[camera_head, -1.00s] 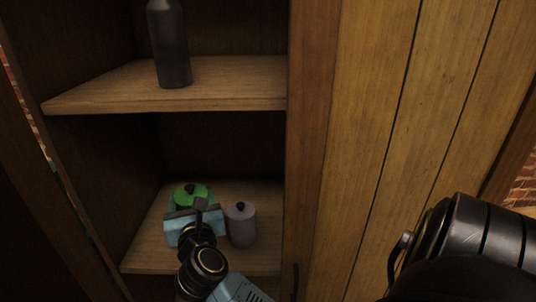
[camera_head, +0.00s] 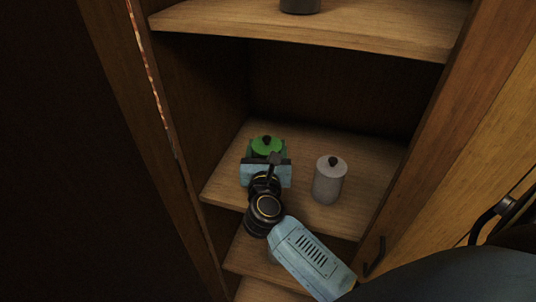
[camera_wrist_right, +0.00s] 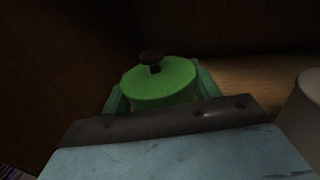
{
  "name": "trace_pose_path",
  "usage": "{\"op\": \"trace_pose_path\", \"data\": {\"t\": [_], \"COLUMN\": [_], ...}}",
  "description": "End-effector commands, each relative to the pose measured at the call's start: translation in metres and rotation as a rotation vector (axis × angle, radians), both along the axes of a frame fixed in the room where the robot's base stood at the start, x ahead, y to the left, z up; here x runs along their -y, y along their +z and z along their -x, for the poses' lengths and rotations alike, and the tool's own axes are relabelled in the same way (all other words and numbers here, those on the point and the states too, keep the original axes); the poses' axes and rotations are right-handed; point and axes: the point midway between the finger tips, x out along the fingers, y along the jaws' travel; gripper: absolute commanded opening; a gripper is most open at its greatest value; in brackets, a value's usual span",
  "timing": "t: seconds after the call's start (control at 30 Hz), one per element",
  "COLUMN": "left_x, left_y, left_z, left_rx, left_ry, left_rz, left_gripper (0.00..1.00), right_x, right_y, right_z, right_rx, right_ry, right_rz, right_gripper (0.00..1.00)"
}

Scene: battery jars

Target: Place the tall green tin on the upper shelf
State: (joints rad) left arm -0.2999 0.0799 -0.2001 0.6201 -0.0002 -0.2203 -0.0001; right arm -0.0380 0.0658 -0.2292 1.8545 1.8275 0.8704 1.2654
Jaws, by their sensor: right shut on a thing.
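The green tin (camera_head: 266,145) with a dark knob on its lid stands on the lower shelf (camera_head: 370,160) of the cabinet. My right gripper (camera_head: 266,158) is shut on it, with a finger on each side. In the right wrist view the tin's green lid (camera_wrist_right: 160,82) shows between the two fingers (camera_wrist_right: 160,95); the gripper body hides its lower part. I cannot tell whether its base touches the shelf. The upper shelf (camera_head: 330,32) is above, partly cut off by the top of the head view. My left gripper is not in view.
A grey jar (camera_head: 330,181) with a dark knob stands just right of the green tin; it also edges into the right wrist view (camera_wrist_right: 303,110). A dark bottle (camera_head: 300,5) stands on the upper shelf. Cabinet walls bound both sides. Another shelf (camera_head: 250,258) lies below.

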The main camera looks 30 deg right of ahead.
Motion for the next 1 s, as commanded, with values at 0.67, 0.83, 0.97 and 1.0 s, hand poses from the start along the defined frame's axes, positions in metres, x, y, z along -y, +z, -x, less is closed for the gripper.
{"op": "trace_pose_path", "data": {"t": [0.67,0.83,0.97,1.0], "left_x": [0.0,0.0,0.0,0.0], "left_y": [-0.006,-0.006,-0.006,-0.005], "left_z": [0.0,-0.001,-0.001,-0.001], "left_rx": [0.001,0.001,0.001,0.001], "left_ry": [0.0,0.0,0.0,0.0], "left_rz": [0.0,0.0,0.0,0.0], "left_gripper": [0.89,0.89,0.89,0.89], "right_x": [0.0,0.0,0.0,0.0], "right_y": [-0.025,-0.025,-0.024,-0.024], "right_z": [0.0,0.0,0.0,0.0], "right_rx": [0.0,0.0,0.0,0.0], "right_ry": [0.001,0.0,0.0,0.0], "right_rz": [0.0,0.0,0.0,0.0], "right_gripper": [0.74,0.83,0.83,0.83]}}
